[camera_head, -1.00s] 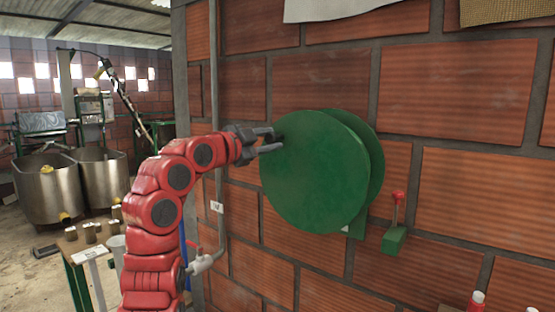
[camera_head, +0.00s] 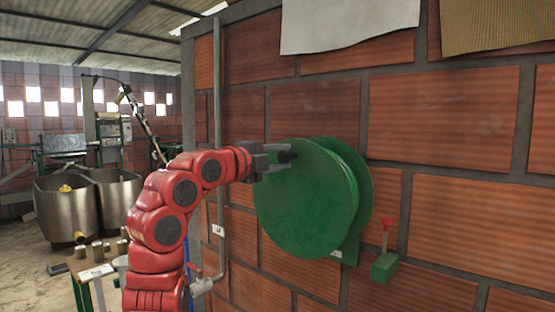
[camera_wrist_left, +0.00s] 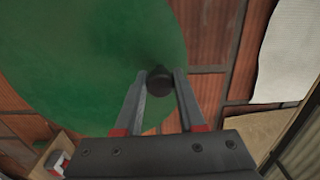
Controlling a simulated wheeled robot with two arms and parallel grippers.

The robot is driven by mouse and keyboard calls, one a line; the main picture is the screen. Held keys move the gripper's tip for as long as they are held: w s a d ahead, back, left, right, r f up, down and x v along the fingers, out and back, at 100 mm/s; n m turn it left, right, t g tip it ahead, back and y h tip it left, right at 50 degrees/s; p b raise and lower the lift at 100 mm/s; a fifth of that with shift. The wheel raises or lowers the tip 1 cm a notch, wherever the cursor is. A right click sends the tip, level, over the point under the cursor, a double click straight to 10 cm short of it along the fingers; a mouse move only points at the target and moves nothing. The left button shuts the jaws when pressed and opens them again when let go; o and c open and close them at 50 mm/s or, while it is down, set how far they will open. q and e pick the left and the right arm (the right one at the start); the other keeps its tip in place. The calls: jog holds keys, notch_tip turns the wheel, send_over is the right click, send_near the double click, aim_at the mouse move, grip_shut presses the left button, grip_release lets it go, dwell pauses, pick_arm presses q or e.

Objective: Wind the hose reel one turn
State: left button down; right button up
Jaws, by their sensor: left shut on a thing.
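The green hose reel (camera_head: 305,205) is mounted on the brick wall, with its round front disc facing me and a second disc behind it. It also shows in the left wrist view (camera_wrist_left: 90,60). A dark round crank knob (camera_wrist_left: 159,80) sits near the disc's edge, between the fingertips of my left gripper (camera_wrist_left: 160,82). In the head view my left gripper (camera_head: 284,153) is at the upper left part of the disc, shut on the knob. No hose is visible on the reel. My right gripper is not in view.
A green bracket with a red-knobbed lever (camera_head: 385,264) is on the wall to the right of the reel. A vertical pipe (camera_head: 219,120) runs down the wall at left. Metal tubs (camera_head: 65,210) and a small table (camera_head: 97,268) stand further left.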

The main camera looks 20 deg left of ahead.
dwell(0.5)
pick_arm(q)
jog(key=c, duration=0.5)
grip_release()
jog(key=shift+d, duration=0.1)
jog(key=shift+s, duration=0.1)
jog(key=b+v, duration=0.3)
jog(key=v, duration=1.4)
jog(key=shift+s, duration=0.15)
